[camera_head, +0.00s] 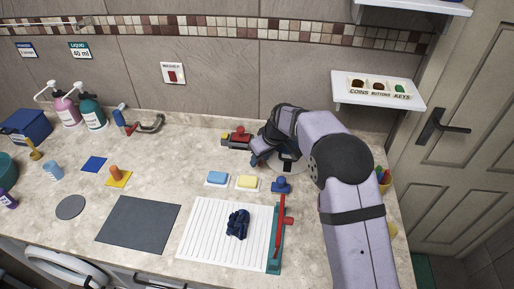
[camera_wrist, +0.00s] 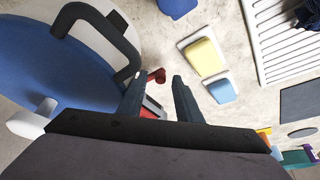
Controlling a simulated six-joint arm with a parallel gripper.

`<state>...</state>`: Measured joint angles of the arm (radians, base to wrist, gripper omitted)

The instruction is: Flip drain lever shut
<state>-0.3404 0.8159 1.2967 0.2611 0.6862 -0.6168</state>
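A small fixture with a red lever-like part (camera_head: 237,137) sits on the counter near the back wall, just left of my gripper (camera_head: 259,156). I take it for the drain lever, but cannot be sure. In the wrist view, a red bent lever (camera_wrist: 156,76) with a rounded end shows between the two dark fingertips of my gripper (camera_wrist: 158,78). The fingers are apart, and I see no clear contact with the lever. The fixture's lower part is partly hidden by the fingers, so the lever's exact position is hard to tell.
A blue round item (camera_wrist: 50,70) with a black handle lies close left in the wrist view. Blue (camera_head: 217,178) and yellow (camera_head: 247,182) blocks on white bases stand in front. A white ribbed board (camera_head: 205,230) and a red-handled teal frame (camera_head: 275,255) lie nearer. A shelf (camera_head: 380,97) is above.

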